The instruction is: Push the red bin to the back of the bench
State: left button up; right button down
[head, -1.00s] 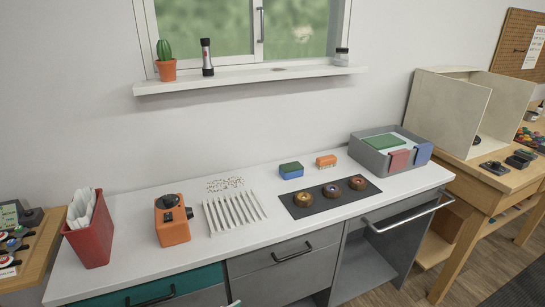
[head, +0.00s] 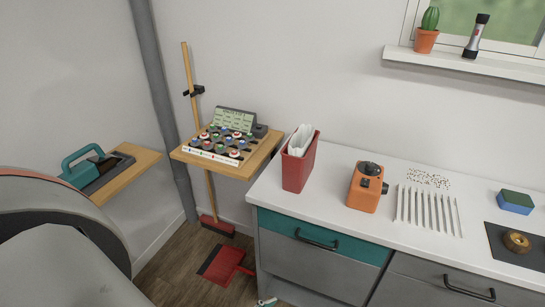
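The red bin (head: 297,170) stands upright on the left end of the white bench (head: 328,213), close to its left edge. White folded sheets or bags (head: 301,140) stick out of its top. Bare bench top lies in front of the bin, and a strip of bench lies behind it towards the wall. Neither of my grippers shows in the head view. A large grey and dark rounded part at the lower left looks like my own arm; no fingers are visible on it.
A wooden shelf (head: 246,169) with a button panel adjoins on the left. A broom and red dustpan (head: 222,264) are on the floor.

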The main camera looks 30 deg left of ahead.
aim_at(295, 170)
jog(key=u, duration=0.85)
jog(key=i+j, duration=0.05)
